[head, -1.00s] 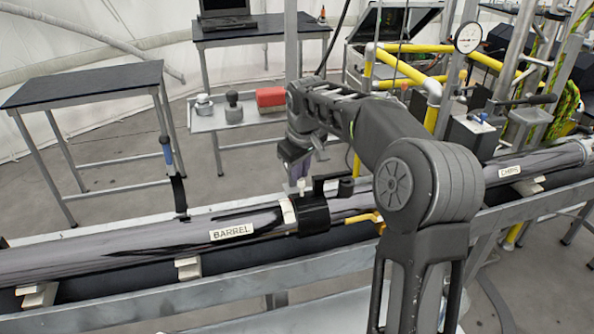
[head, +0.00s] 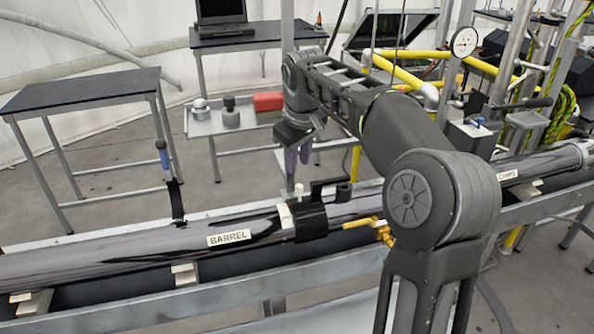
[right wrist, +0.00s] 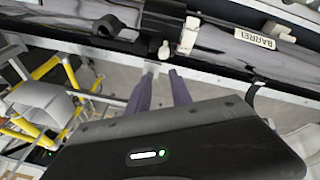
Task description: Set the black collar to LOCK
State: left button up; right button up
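The black collar (head: 311,220) sits around the dark barrel tube (head: 120,250), right of the BARREL label (head: 229,237). A white band (head: 285,216) adjoins its left end. The collar also shows at the top of the right wrist view (right wrist: 166,20). No LOCK marking is readable. My right gripper (head: 297,169) is beyond and above the collar, apart from it. In the right wrist view, its purple fingers (right wrist: 160,76) are spread with nothing between them. My left gripper is out of view.
A yellow fitting (head: 360,222) lies right of the collar along the tube. A blue-handled tool (head: 162,158) stands by the tube at left. Yellow piping and a gauge (head: 464,42) stand at back right. A small tray table (head: 198,124) is behind.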

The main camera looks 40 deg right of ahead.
jog(key=shift+s+r, duration=0.15)
jog(key=shift+r, duration=0.2)
jog(key=shift+a, duration=0.15)
jog(key=shift+c, duration=0.7)
jog(key=shift+t, duration=0.7)
jog(key=v, duration=0.1)
jog(key=b+v, duration=0.2)
jog(key=v, duration=0.1)
jog(key=shift+a, duration=0.3)
grip_shut()
jog(key=s+a+f+n+t+y+b, duration=0.1)
jog(key=s+n+b, duration=0.3)
jog(key=s+n, duration=0.5)
jog(key=shift+s+f+t+y, duration=0.35)
jog(key=shift+s+t+y, duration=0.35)
jog(key=shift+s, duration=0.25)
